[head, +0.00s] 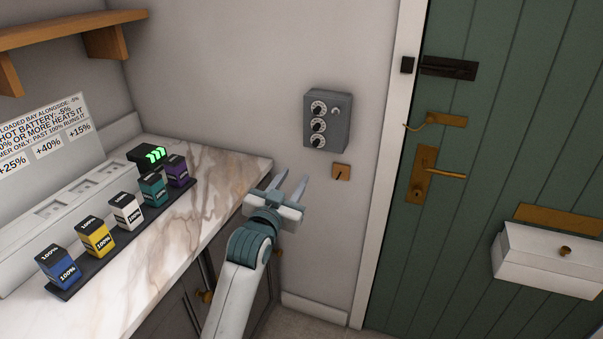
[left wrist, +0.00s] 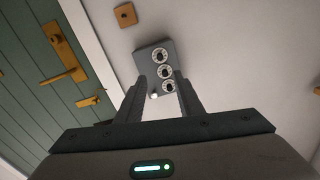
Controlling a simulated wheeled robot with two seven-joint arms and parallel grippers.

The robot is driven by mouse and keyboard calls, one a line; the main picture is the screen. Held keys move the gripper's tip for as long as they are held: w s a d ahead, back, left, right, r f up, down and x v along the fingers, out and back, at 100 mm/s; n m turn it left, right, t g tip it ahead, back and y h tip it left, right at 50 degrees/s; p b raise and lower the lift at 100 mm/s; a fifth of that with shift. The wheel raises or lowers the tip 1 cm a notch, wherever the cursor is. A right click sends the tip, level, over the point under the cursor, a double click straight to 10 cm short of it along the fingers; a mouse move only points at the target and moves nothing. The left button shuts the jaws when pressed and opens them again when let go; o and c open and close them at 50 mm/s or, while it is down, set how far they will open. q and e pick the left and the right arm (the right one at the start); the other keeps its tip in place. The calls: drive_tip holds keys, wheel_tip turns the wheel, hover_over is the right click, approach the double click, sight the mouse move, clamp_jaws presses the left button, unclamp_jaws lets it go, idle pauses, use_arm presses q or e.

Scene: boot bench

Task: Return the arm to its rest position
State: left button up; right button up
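My left gripper (head: 290,187) is in the middle of the head view, in front of the counter's right end. Its two fingers are apart and nothing shows between them. It points up toward the wall below the grey dial box. The left wrist view also shows the gripper (left wrist: 160,92), with its fingers spread and the dial box beyond them, apart from them. My right gripper is in neither view.
A grey box with dials (head: 327,122) and a small wooden switch plate (head: 340,172) are on the wall. The marble counter (head: 215,165) holds several coloured batteries, a black charger (head: 147,157) and a white bay unit (head: 60,210). A green door (head: 480,190) with a letter box (head: 548,262) stands at right.

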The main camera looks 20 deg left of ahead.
use_arm(q)
drive_tip(key=s+d+f+g, duration=0.1)
drive_tip(key=s+f+g, duration=0.1)
drive_tip(key=f, duration=1.1)
drive_tip(key=s+f+g, duration=0.2)
drive_tip(key=s+f, duration=0.1)
drive_tip(key=f, duration=1)
drive_tip(key=s+d+f+g, duration=0.1)
drive_tip(key=s+f+g, duration=0.15)
drive_tip(key=f, duration=1.05)
drive_tip(key=s+f+g, duration=0.3)
drive_tip(key=s+f, duration=0.6)
drive_tip(key=f, duration=0.4)
drive_tip(key=s+f+g, duration=0.3)
drive_tip(key=s+f, duration=1.3)
drive_tip(key=s, duration=0.4)
drive_tip(key=s+f+g, duration=0.1)
drive_tip(key=s+f, duration=0.2)
drive_tip(key=s, duration=0.6)
drive_tip(key=s+a+f+g, duration=0.1)
drive_tip(key=s+f+g, duration=0.1)
drive_tip(key=s, duration=0.7)
drive_tip(key=s+a+f+g, duration=0.1)
drive_tip(key=s+f, duration=0.2)
drive_tip(key=s, duration=0.7)
drive_tip(key=shift+f+m, duration=0.3)
drive_tip(key=shift+w+d, duration=0.1)
